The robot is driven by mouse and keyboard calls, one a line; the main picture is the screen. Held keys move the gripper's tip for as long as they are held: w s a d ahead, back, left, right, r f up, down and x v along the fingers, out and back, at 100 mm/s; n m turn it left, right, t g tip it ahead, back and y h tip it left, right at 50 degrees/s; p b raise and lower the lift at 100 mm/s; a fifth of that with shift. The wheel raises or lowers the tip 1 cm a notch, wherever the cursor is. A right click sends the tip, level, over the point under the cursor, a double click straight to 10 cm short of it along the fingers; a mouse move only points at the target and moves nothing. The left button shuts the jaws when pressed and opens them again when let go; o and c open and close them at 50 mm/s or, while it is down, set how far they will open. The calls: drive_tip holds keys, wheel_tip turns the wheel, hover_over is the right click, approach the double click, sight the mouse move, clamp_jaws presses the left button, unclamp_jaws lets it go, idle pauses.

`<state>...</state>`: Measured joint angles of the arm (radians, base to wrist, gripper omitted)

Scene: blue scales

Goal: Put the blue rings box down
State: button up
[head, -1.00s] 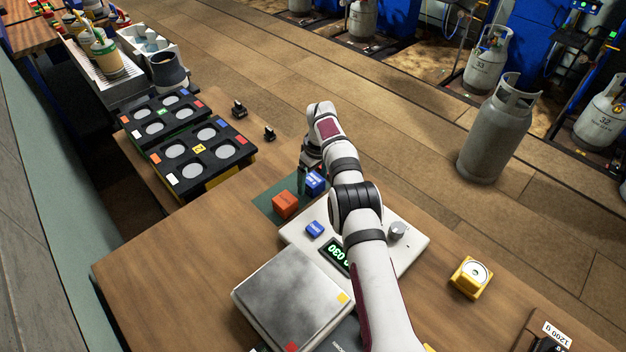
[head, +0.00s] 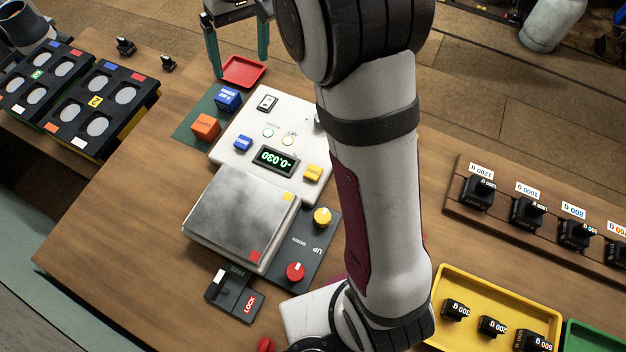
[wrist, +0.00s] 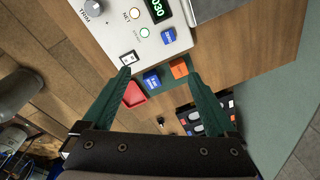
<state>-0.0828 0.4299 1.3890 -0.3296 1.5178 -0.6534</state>
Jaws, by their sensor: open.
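The blue box (head: 228,98) stands on the dark green mat (head: 187,133), close beside the orange box (head: 206,126). Its white label is too small to read. In the wrist view the blue box (wrist: 152,80) sits between and beyond my fingers, with the orange box (wrist: 179,68) to its right. My gripper (head: 240,68) is open and empty, its teal fingers apart from the box. In the wrist view my gripper (wrist: 158,73) has its fingers spread wide. Part of the gripper is cut off at the head view's top edge.
A red tray (head: 243,71) lies behind the blue box. The white scale console (head: 232,150) and metal weighing plate (head: 240,215) are right and in front. A black tray with round wells (head: 118,80) stands left. Weights and a yellow tray (head: 470,280) are at right.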

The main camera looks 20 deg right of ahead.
drive_tip(key=s+d+f+m, duration=0.1)
drive_tip(key=s+m, duration=0.3)
drive_tip(key=s, duration=1.1)
drive_tip(key=s+d+f+m, duration=0.1)
drive_tip(key=s+f+m, duration=0.2)
drive_tip(key=s, duration=1.3)
drive_tip(key=shift+d+m+g, duration=0.3)
drive_tip(key=shift+d+m, duration=0.05)
drive_tip(key=shift+m, duration=0.45)
